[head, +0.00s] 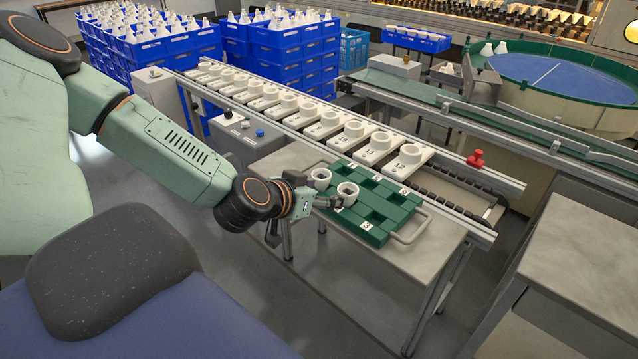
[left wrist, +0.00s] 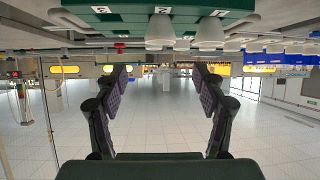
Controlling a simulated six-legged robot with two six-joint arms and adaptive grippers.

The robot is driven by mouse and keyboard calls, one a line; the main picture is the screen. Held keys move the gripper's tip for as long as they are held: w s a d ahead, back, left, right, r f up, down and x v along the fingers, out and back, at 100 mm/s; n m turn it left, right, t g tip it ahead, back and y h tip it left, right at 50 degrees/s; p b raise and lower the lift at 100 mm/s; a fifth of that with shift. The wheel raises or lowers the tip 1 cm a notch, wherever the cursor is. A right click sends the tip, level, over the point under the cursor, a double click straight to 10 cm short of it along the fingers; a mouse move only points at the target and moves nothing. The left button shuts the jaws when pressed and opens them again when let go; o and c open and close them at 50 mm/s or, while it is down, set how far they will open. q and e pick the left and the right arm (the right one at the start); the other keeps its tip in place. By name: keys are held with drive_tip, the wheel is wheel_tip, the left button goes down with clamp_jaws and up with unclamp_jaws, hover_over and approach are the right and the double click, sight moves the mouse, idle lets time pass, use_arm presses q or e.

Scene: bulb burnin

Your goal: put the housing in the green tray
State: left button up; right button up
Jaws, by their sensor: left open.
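The green tray (head: 378,222) lies on a grey metal table, with numbered compartments and a metal handle at its right end. Two white, cup-shaped housings stand upright at its left part, one farther back (head: 321,179) and one nearer (head: 347,192). My left gripper (head: 328,202) is at the tray's left front edge, close beside the nearer housing. The left wrist view is upside down; the tray (left wrist: 120,17) and two housings (left wrist: 158,31) (left wrist: 209,35) show at its top. There my left gripper (left wrist: 163,78) is open, with nothing between its fingers. My right gripper is not in view.
A row of white housings on flat carriers (head: 325,125) lines the conveyor behind the tray. A grey control box (head: 245,137) stands left of the table. Blue crates (head: 150,45) are stacked behind. The table front (head: 370,260) is bare. A red knob (head: 477,158) is on the conveyor rail.

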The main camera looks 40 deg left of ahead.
use_arm(q)
drive_tip(key=s+d+f+g+h, duration=0.1)
drive_tip(key=s+d+f+g, duration=0.6)
drive_tip(key=s+d+f, duration=0.5)
drive_tip(key=s+f+g, duration=0.2)
drive_tip(key=s+f, duration=0.1)
drive_tip(key=s, duration=0.6)
drive_tip(key=s+d+f+g+y, duration=0.1)
drive_tip(key=s+f+g, duration=0.2)
drive_tip(key=s, duration=0.6)
drive_tip(key=shift+f, duration=0.7)
drive_tip(key=shift+s+d, duration=0.1)
drive_tip(key=shift+f+b, duration=0.7)
drive_tip(key=shift+b, duration=0.1)
